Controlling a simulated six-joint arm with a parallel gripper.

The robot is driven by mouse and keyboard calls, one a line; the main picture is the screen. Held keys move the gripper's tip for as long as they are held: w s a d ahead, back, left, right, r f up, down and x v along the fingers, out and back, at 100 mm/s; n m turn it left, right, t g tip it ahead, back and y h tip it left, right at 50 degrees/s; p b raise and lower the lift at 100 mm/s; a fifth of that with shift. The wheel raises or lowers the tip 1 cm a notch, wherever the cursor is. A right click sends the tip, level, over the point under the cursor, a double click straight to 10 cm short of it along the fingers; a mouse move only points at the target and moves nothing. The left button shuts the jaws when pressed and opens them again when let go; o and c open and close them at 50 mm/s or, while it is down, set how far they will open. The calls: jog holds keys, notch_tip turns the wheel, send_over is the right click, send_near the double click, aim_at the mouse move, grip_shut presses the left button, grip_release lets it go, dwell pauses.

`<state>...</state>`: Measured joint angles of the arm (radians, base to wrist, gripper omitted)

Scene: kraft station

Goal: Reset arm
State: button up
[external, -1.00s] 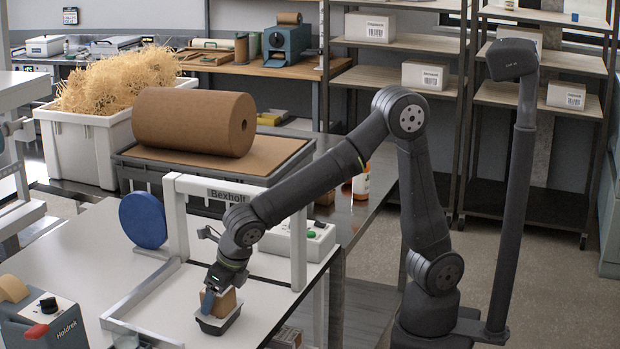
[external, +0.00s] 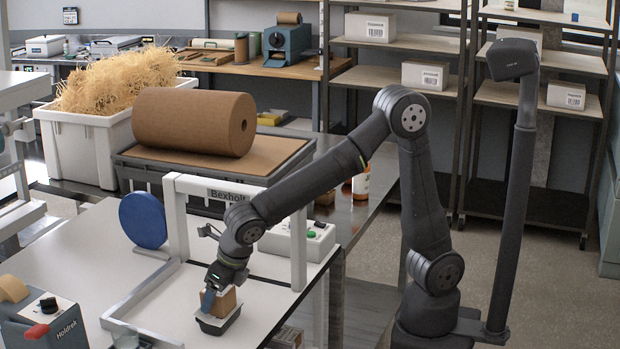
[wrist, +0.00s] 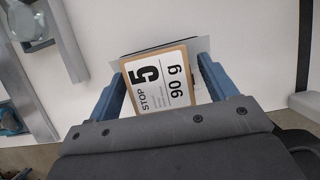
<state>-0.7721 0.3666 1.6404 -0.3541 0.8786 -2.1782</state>
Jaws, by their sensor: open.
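My gripper (wrist: 161,92) is open, with its blue fingers on either side of a small brown box (wrist: 159,79). The box has a white label reading "STOP 5" and "90 g". In the wrist view small gaps seem to show between the fingers and the box sides. The lower part of the box is partly hidden by the gripper body.
A white frame marked Bexholt (external: 180,225) stands close beside my arm. A blue disc (external: 143,220) stands behind, and a control box with a green button (external: 312,236) is right of the frame. A tape dispenser (external: 45,318) is at the front left. The white table's middle is mostly clear.

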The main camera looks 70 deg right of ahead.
jog(key=v, duration=1.2)
jog(key=x, duration=1.2)
jog(key=shift+f, duration=0.2)
notch_tip(320, 180, up, 5)
jog(key=shift+w+d+f, duration=0.1)
jog(key=shift+d, duration=0.05)
jog(key=w+d+r, duration=0.1)
jog(key=d+r, duration=0.6)
jog(key=d, duration=0.5)
notch_tip(320, 180, up, 10)
jog(key=w+d+m, duration=0.1)
jog(key=d, duration=0.2)
jog(key=w+d+m+h, duration=0.1)
jog(key=w+d, duration=0.1)
jog(key=d, duration=0.2)
jog(key=w+d+m, duration=0.1)
jog(key=w+d, duration=0.1)
jog(key=d, duration=0.2)
jog(key=shift+d+r+m, duration=0.25)
jog(key=shift+m, duration=0.15)
jog(key=w+d+m+g+h, duration=0.1)
jog(key=d+m, duration=0.3)
jog(key=d, duration=0.9)
jog(key=shift+d+h, duration=0.2)
jog(key=shift+h, duration=0.2)
jog(key=shift+w, duration=0.1)
